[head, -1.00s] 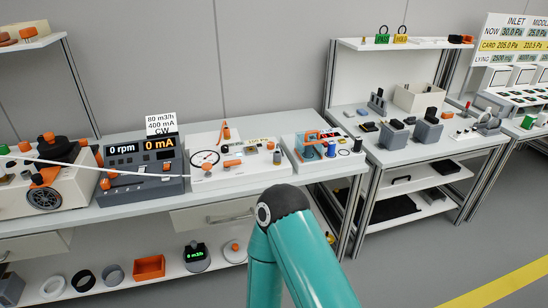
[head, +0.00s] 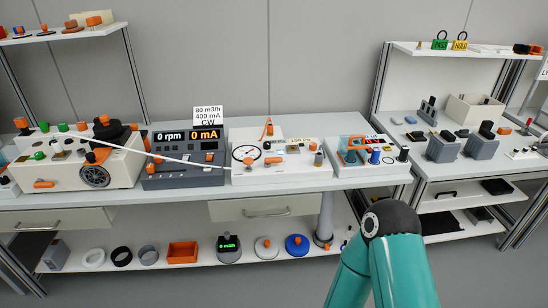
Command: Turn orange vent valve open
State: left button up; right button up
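A white box (head: 300,172) with a round dial gauge (head: 246,152) stands on the bench in the middle. It carries several orange parts: an upright lever (head: 267,129) at its back, a small part (head: 249,161) by the gauge and a short bar (head: 275,160) on its front. I cannot tell which of these is the vent valve. A teal arm link of mine with a dark joint rises at the lower right, below the bench front. Neither gripper shows.
Left of the white box is a grey console (head: 183,172) reading 0 rpm and 0 mA, with a sign (head: 208,115) behind it. Farther left is a machine with a black wheel (head: 95,175). A drawer (head: 262,209) is below.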

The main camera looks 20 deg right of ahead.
aim_at(268, 161)
jog(key=z, duration=0.05)
jog(key=i, duration=1)
jog(key=u, duration=0.05)
